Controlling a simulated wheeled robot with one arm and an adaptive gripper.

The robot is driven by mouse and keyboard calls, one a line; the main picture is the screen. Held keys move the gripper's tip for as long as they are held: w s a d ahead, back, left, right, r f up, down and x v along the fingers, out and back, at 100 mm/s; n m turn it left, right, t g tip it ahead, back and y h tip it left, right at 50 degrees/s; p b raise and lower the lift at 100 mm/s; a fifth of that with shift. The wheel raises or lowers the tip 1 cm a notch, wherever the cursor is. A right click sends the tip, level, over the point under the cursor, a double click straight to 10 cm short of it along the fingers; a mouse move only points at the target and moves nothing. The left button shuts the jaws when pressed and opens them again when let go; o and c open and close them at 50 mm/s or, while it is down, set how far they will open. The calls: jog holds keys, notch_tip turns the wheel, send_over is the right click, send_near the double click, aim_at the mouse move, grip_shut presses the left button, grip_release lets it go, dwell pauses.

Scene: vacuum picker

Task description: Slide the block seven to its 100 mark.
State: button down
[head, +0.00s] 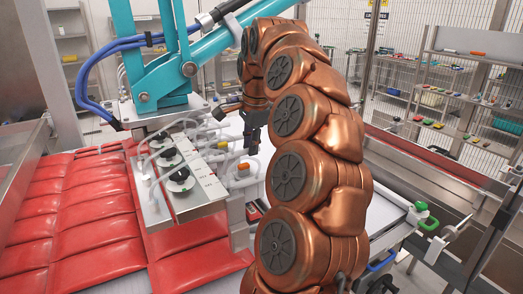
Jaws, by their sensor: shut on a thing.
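The vacuum picker's metal beam (205,195) lies across the left middle, with a scale along it that is too small to read. No block number is legible, so I cannot tell which is block seven. My gripper (251,143) points down just right of the beam's far part, with its dark fingers close together. It is shut on a part of one block there, which the fingers mostly hide. The 100 mark cannot be made out.
Red padded bags (75,215) lie under and left of the beam. A teal arm (165,75) with blue hoses stands behind it. My copper arm hides much of the right middle. A green-handled clamp (428,222) sits on the right edge. Shelves (465,90) stand behind a mesh fence.

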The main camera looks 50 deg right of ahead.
jog(key=shift+w+d, duration=0.15)
jog(key=shift+w, duration=0.25)
jog(key=shift+r, duration=0.1)
jog(key=shift+w, duration=0.1)
jog(key=c, duration=1.1)
grip_release()
